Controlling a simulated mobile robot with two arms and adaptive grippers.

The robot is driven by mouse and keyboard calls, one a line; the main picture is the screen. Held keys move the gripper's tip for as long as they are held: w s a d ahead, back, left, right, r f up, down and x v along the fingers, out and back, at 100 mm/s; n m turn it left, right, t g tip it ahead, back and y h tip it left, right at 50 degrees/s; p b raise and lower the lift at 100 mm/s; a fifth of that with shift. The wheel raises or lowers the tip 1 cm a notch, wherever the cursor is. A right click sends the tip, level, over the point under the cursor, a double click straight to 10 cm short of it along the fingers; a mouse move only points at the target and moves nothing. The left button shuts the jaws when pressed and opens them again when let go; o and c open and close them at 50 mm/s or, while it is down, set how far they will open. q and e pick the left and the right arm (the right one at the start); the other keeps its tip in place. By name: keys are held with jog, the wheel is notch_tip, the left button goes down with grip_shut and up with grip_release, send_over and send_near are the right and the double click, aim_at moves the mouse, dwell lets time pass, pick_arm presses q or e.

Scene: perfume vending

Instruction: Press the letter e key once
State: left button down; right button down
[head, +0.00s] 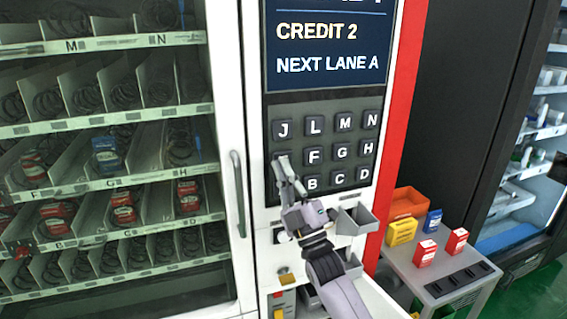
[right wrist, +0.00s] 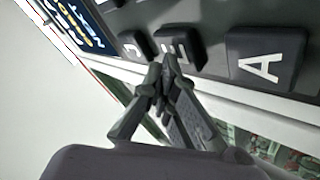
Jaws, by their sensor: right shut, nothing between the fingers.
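The keypad (head: 326,112) is a dark panel of square keys with white letters on the front of the vending machine. The letter e key (right wrist: 184,44) shows in the right wrist view between the J key (right wrist: 134,45) and the A key (right wrist: 266,62). In the head view my gripper covers most of it. My right gripper (head: 283,160) is shut and empty, with its fingertips at the e key. In the right wrist view the closed fingertips (right wrist: 166,58) overlap the key's edge; I cannot tell whether they touch it. My left gripper is not in view.
The F key (head: 313,156) and B key (head: 311,183) are close to my gripper. The screen (head: 326,45) above reads "CREDIT 2" and "NEXT LANE A". A door handle (head: 237,194) stands left. A side table (head: 440,275) with small boxes stands right.

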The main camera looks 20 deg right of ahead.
jog(key=shift+w, duration=0.2)
dwell(0.6)
jog(key=shift+s, duration=0.9)
jog(key=shift+p, duration=0.3)
jog(key=s, duration=0.1)
jog(key=s+p, duration=0.1)
jog(key=s, duration=0.1)
jog(key=s+p, duration=0.1)
jog(key=s, duration=0.1)
jog(key=shift+d, duration=0.25)
